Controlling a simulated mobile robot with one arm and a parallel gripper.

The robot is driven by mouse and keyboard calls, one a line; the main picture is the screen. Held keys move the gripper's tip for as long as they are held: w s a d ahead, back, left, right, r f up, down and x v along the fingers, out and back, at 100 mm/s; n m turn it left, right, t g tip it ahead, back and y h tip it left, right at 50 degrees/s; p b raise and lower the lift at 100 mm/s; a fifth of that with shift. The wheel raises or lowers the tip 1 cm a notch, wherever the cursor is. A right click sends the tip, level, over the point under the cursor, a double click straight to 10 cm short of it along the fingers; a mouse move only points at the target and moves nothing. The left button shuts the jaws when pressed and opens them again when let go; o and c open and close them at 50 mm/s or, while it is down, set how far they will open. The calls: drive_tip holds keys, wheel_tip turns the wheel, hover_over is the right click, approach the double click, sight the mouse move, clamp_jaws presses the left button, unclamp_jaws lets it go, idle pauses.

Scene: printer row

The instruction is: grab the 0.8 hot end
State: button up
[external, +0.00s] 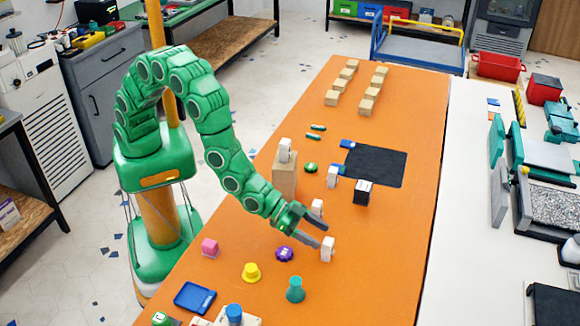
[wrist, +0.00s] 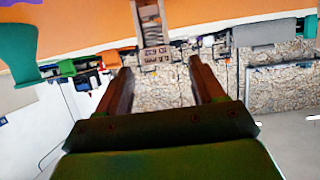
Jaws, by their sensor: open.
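Several small pale blocks that may be hot ends stand on the orange table. One white block (external: 327,250) stands by the lower fingertip of my gripper (external: 322,228), and another (external: 318,207) is by the upper fingertip. Others are a white block (external: 333,177) farther back and a white piece (external: 285,150) on a wooden block. In the wrist view a grey ribbed piece with a marked face (wrist: 154,40) sits ahead of and between my open, empty fingers (wrist: 162,75). Its marking is too small to read, so I cannot tell which is 0.8.
A black mat (external: 376,166) and a black-and-white box (external: 362,193) lie behind my gripper. The table's right front is clear.

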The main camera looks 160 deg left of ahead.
sight(328, 241)
drive_tip(key=shift+w+a+f, duration=0.3)
drive_tip(key=shift+w+f, duration=0.05)
drive_tip(key=shift+f, duration=0.1)
drive_tip(key=shift+x, duration=1.8)
drive_tip(key=shift+d+f, duration=0.1)
drive_tip(key=shift+f, duration=0.05)
drive_tip(key=c, duration=1.1)
